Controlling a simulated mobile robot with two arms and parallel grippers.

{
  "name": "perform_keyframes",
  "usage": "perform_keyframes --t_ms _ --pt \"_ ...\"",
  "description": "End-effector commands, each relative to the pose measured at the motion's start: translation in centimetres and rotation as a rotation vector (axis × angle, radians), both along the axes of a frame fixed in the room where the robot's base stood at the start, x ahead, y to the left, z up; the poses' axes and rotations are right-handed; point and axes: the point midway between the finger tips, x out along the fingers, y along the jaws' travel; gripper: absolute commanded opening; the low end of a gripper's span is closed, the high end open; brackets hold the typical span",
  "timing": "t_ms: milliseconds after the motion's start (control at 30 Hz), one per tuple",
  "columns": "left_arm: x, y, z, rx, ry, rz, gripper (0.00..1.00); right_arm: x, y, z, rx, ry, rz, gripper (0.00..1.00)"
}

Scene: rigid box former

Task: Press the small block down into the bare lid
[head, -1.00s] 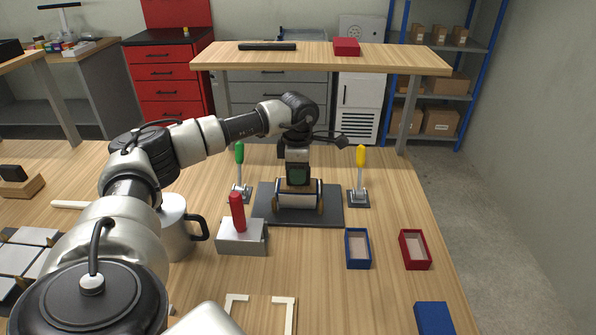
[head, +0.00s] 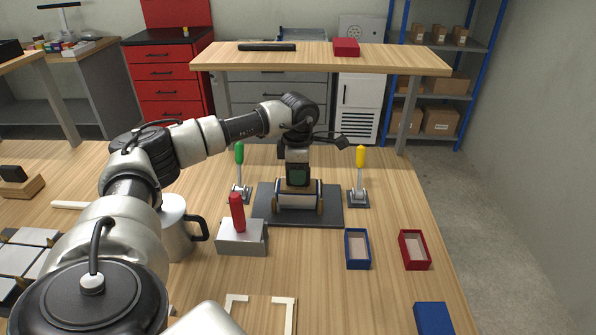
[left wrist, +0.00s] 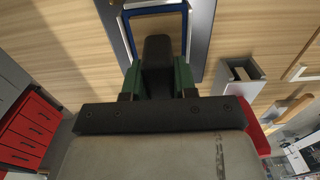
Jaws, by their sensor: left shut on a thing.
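My left gripper (head: 297,180) is above the dark base plate (head: 264,214) in the middle of the table. In the left wrist view its green-padded fingers (left wrist: 158,80) are shut on a small dark block (left wrist: 158,50). The block's lower end is over a blue-rimmed frame with a tan inside (left wrist: 172,7), which looks like the lid. A pale body with brown side pieces (head: 298,201) stands on the plate under the gripper. The gripper hides the contact, so I cannot tell how deep the block sits. My right gripper is not in view.
Green-handled (head: 240,155) and yellow-handled (head: 360,157) levers flank the plate. A grey block with a red handle (head: 240,240) and a steel mug (head: 176,235) are to the left.

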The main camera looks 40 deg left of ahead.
Motion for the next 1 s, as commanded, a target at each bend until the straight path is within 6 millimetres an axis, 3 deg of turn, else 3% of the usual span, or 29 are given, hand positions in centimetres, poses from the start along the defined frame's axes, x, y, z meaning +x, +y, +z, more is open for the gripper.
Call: perform_keyframes --t_ms 1000 --pt "0.0 0.0 6.6 0.001 -0.002 0.001 0.00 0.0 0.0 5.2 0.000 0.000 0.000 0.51"
